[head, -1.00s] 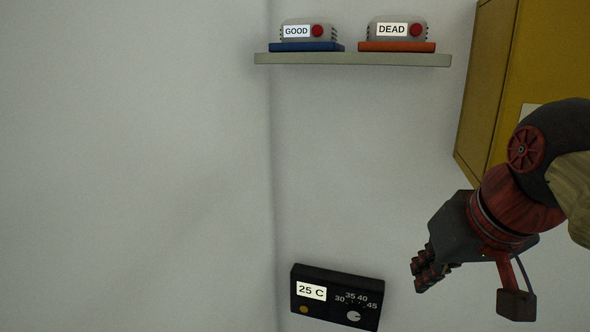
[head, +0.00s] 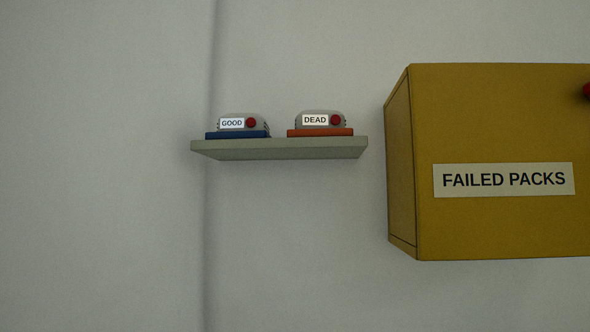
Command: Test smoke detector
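No smoke detector can be made out in the head view. A grey device labelled GOOD (head: 241,122), with a red button or light, rests on a blue base on a wall shelf. A like grey device labelled DEAD (head: 319,118), also with a red button or light, rests on an orange base to its right. My gripper is out of the frame, and its state does not show.
The grey shelf (head: 280,150) sticks out from the wall. A large yellow cabinet labelled FAILED PACKS (head: 503,215) hangs to its right. A small dark red thing (head: 587,91) is cut off at the right edge. Bare wall lies left and below.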

